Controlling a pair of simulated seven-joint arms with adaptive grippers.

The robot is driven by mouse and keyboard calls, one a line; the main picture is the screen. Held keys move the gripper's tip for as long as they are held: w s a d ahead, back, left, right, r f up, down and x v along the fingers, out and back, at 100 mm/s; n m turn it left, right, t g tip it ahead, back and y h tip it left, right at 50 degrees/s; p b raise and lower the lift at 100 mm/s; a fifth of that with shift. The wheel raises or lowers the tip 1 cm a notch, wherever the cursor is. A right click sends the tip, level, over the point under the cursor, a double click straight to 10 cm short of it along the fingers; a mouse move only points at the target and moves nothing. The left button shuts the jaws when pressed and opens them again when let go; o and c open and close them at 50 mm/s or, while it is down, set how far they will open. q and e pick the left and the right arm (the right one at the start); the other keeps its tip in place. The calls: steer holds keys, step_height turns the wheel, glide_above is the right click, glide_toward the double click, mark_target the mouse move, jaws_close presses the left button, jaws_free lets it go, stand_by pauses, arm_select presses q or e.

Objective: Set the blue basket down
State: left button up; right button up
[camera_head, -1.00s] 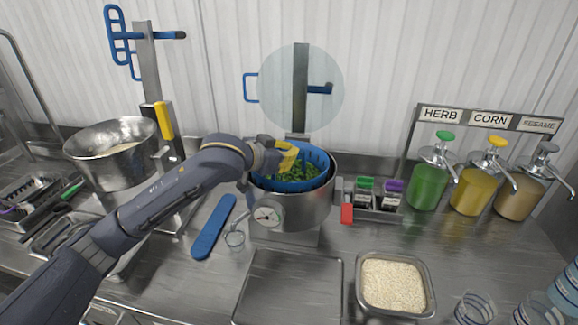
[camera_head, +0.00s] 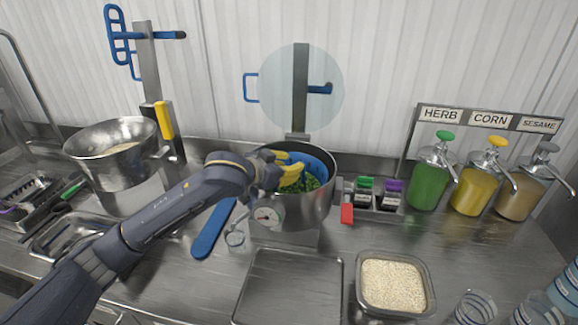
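The blue basket (camera_head: 319,163) sits inside the steel pot (camera_head: 317,212) in the middle, with green food (camera_head: 311,184) in it. Its far and right side shows; its near left side is hidden by my gripper. My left gripper (camera_head: 291,174) reaches over the pot's left rim, its yellow tips at the basket. The arm and the small size hide whether the tips are closed on the basket. My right gripper is not in view.
A dial gauge (camera_head: 266,217) is on the pot's front. A blue paddle (camera_head: 212,229) and steel tray (camera_head: 288,288) lie in front. Another pot (camera_head: 112,162) stands left. A rice container (camera_head: 393,287), spice boxes (camera_head: 379,197) and sauce dispensers (camera_head: 430,182) stand right.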

arm_select(q)
steer(key=v, duration=1.2)
stand_by(1.3)
